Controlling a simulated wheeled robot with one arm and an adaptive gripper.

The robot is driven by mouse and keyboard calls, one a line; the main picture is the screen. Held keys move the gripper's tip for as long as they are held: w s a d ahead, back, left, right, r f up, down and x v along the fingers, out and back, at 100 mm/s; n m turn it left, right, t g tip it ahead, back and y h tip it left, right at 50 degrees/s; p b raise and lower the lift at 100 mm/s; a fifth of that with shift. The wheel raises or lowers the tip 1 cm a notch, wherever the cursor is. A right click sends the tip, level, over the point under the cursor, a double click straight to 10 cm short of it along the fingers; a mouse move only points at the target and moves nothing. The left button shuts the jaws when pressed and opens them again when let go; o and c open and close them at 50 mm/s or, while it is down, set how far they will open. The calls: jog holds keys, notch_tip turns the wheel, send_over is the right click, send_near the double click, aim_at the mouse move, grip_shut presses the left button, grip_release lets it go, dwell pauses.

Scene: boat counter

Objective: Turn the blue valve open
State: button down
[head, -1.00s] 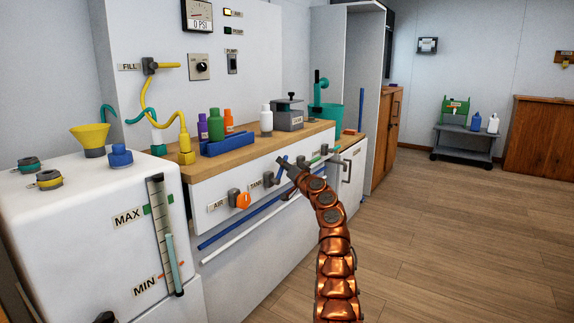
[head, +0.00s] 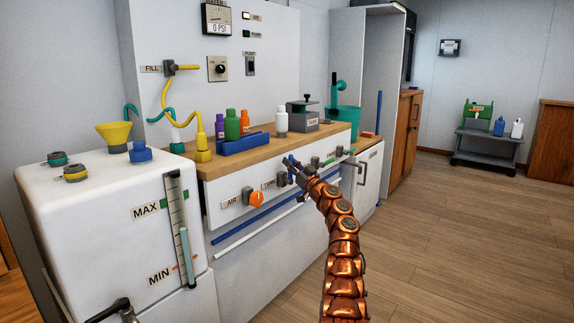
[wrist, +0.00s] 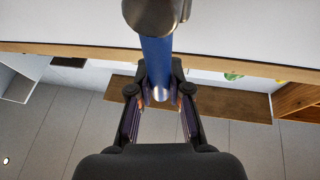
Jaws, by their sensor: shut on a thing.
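The blue valve's handle (head: 290,161) is at the counter's front panel, by the TANK label (head: 268,184). In the head view it is small and partly hidden by my gripper (head: 294,169). In the wrist view the blue handle (wrist: 157,58) runs from a round grey metal valve hub (wrist: 152,14) down between my fingers. My gripper (wrist: 160,92) is shut on the handle near its free end, one finger on each side. The handle's exact angle is hard to tell in the head view.
An orange valve knob (head: 256,198) is to the left, by the AIR label. A green valve handle (head: 330,160) is to the right. Blue and white rails run along the front below the valves. A white tank (head: 110,225) stands at the left. Floor is clear at the right.

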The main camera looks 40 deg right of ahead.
jog(key=shift+s+a+r+n, duration=0.1)
jog(key=shift+s+n, duration=0.05)
jog(key=shift+n, duration=0.25)
jog(key=c, duration=1.4)
grip_release()
jog(key=o, duration=0.3)
jog(key=shift+a, duration=0.1)
